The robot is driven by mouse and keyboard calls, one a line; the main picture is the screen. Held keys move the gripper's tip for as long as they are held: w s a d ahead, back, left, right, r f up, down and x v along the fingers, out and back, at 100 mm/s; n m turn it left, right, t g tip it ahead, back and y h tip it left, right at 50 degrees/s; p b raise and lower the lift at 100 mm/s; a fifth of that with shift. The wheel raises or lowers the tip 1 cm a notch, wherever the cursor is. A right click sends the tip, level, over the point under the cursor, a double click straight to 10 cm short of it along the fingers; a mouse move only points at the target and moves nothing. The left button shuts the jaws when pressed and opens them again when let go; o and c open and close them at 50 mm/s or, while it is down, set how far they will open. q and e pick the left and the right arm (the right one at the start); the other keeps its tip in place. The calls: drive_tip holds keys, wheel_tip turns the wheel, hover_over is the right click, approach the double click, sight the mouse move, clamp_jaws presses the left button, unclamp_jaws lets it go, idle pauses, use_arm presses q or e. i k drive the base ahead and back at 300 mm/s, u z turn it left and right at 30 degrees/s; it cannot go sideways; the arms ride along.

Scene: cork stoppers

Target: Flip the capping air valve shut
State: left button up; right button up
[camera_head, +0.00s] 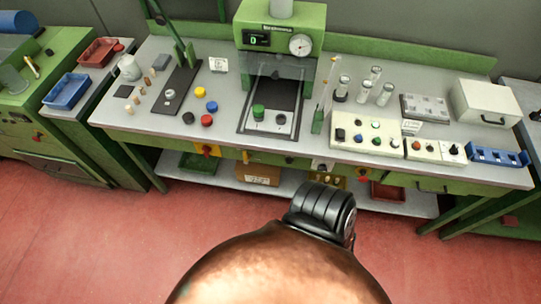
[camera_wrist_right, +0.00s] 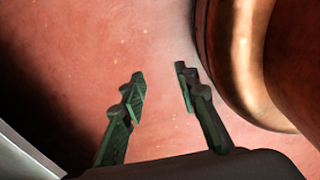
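The capping machine (camera_head: 281,35) is a green press with a gauge and a lit display, standing at the middle back of the bench. Small fittings sit along the bench's front edge: a yellow one with a red knob (camera_head: 207,150), a yellow upright piece (camera_head: 245,157), a pale fitting with a dark part (camera_head: 321,165) and a red-and-yellow one (camera_head: 362,174). I cannot tell which is the capping air valve or how its handle stands. My right gripper (camera_wrist_right: 160,88) is open and empty over reddish floor in the right wrist view. My left gripper is not in view.
The grey bench (camera_head: 140,118) carries coloured caps, corks, glass tubes, a button panel (camera_head: 372,135), a white box (camera_head: 485,103) and a blue rack (camera_head: 497,157). A lower shelf (camera_head: 225,178) holds trays. Red floor (camera_head: 80,220) in front is clear.

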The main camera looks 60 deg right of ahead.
sight(246, 161)
drive_tip(key=z, duration=3.8)
drive_tip(key=k, duration=1.2)
drive_tip(key=u, duration=1.85)
drive_tip(key=i, duration=0.5)
